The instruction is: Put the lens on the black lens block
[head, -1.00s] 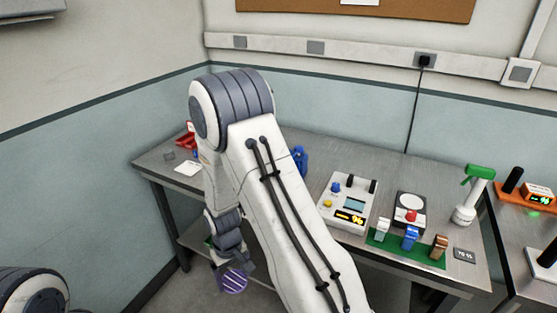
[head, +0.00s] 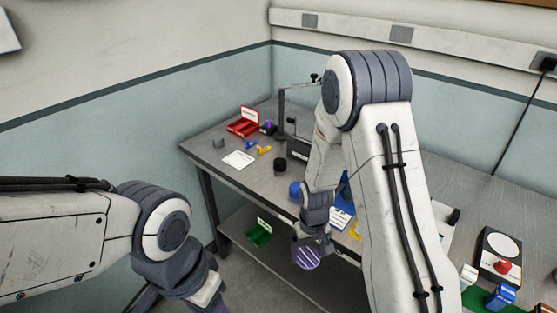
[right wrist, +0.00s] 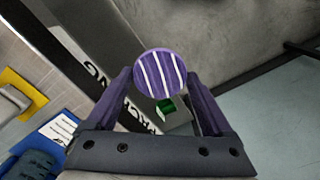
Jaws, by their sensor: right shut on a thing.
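My right gripper (head: 309,243) is shut on a round purple disc with white stripes (head: 307,257), which looks like the lens. The disc is held in front of the table's near edge, clear of the tabletop. In the right wrist view the striped disc (right wrist: 161,74) sits between the tips of the purple fingers (right wrist: 163,92). On the table are a small black round block (head: 280,164) and a dark box (head: 298,149) behind it; I cannot tell for sure which is the lens block. My left gripper (head: 214,303) is cut off by the bottom edge, so its jaws are unclear.
A red bin (head: 243,126), white paper (head: 238,159), and small blue and yellow parts (head: 264,150) lie on the table's left part. A stand with an arm (head: 283,108) rises at the back. A green bin (head: 258,235) sits on the lower shelf. A blue object (head: 296,189) is near the right gripper.

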